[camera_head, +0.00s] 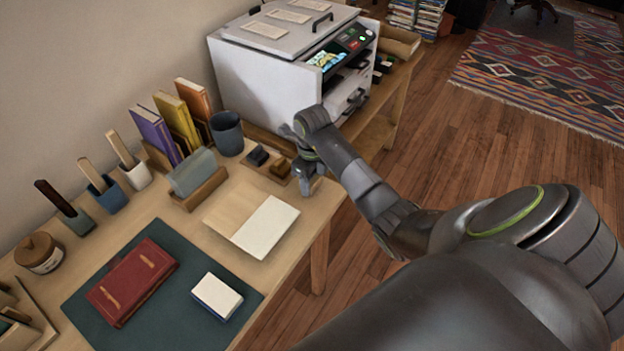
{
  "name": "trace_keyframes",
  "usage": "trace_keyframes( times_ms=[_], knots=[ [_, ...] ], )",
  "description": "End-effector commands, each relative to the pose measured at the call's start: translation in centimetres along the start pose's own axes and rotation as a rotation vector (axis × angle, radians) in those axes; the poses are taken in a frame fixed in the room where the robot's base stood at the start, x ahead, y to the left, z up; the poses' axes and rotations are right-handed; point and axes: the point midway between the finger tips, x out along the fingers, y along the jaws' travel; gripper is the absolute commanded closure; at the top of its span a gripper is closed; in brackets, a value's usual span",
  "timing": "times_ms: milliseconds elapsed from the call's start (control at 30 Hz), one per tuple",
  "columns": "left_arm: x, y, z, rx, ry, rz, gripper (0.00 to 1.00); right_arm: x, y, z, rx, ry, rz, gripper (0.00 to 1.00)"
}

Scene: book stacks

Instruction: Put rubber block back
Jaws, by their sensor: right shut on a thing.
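My right gripper (309,186) points down at the right end of a small wooden tray (268,173), near the table's right edge. It is shut on the rubber block, which the fingers mostly hide; I cannot tell whether the block touches the tray or table. In the tray, left of the gripper, are a dark block (257,156) and a brown block (280,167). My left gripper is out of view.
A printer (262,88) stands behind the gripper. A dark cup (227,133), upright books (178,118) and a glassy block on a wooden base (199,190) are to the left. An open pad (268,227), red book (132,281) and white block (217,295) lie nearer.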

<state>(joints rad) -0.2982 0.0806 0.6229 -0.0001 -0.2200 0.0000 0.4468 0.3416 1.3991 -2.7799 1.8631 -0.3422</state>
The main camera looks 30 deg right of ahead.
Motion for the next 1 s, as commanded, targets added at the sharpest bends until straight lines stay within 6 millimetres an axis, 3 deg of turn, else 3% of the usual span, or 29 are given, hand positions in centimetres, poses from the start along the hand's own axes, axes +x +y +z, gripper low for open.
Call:
trace_keyframes(
  times_ms=[333,367,500,833,1000],
  knots=[
    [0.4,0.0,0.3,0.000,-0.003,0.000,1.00,0.5,0.0,0.0,0.000,0.000,0.000,0.78],
    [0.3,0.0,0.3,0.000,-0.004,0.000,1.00,0.3,0.0,0.0,0.000,-0.001,0.000,0.50],
    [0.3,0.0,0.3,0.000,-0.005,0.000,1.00,0.3,0.0,0.0,0.000,0.000,0.000,0.31],
    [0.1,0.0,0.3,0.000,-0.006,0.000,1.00,0.1,0.0,0.0,0.000,0.000,-0.001,0.31],
    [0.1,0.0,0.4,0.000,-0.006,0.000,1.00,-1.6,-0.1,0.1,-0.001,-0.003,-0.004,0.31]
  ],
)
